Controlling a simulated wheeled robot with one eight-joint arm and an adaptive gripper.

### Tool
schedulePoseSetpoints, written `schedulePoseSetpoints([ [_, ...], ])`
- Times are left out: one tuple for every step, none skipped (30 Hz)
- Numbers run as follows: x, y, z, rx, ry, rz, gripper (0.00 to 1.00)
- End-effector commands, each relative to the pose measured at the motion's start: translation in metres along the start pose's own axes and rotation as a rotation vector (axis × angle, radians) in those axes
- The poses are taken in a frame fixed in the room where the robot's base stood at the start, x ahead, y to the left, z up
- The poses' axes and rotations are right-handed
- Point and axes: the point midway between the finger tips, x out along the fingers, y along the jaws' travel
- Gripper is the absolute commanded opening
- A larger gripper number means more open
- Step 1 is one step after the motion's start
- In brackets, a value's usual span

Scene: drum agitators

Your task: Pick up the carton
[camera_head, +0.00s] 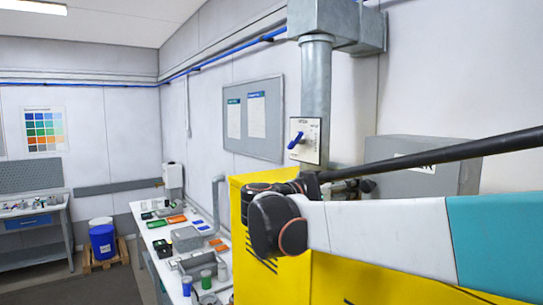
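I cannot make out a carton for certain in the head view. Small boxes and parts lie on the long white bench (222,291), too small to tell apart. My arm (390,235), a white and teal link with a dark joint at its end, crosses the right side of the view. My gripper's fingers are not visible. The arm hides part of what lies behind it.
A yellow cabinet (285,275) stands behind my arm, with a grey box (425,150) at the right. A blue drum (103,241) stands on a wooden pallet at the left, near a grey workbench (40,262). Dark floor lies between the benches.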

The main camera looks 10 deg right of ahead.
Motion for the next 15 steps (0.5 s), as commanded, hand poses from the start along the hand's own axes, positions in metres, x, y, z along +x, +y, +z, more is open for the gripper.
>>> schedulePoseSetpoints([
  [-0.003, 0.002, 0.000, 0.000, 0.000, -0.005, 0.17],
  [-0.003, 0.002, 0.000, 0.000, 0.000, -0.005, 0.17],
  [-0.003, 0.002, 0.000, 0.000, 0.000, -0.005, 0.17],
  [-0.003, 0.002, 0.000, 0.000, 0.000, -0.005, 0.17],
  [-0.003, 0.002, -0.001, 0.000, 0.000, -0.005, 0.17],
  [-0.003, 0.002, -0.002, 0.000, 0.000, -0.005, 0.17],
  [-0.003, 0.002, -0.003, 0.000, 0.000, -0.005, 0.17],
  [-0.003, 0.002, -0.004, 0.000, 0.000, -0.005, 0.17],
  [-0.003, 0.002, -0.006, 0.000, 0.000, -0.005, 0.17],
  [-0.003, 0.002, -0.008, 0.000, 0.000, -0.005, 0.17],
  [-0.003, 0.002, -0.011, 0.000, 0.000, -0.005, 0.17],
  [-0.003, 0.002, -0.015, 0.000, 0.000, -0.005, 0.17],
  [-0.003, 0.002, -0.018, 0.000, 0.000, -0.005, 0.17],
  [-0.003, 0.002, -0.023, 0.000, 0.000, -0.005, 0.17],
  [-0.003, 0.003, -0.030, 0.000, 0.000, -0.005, 0.17],
])
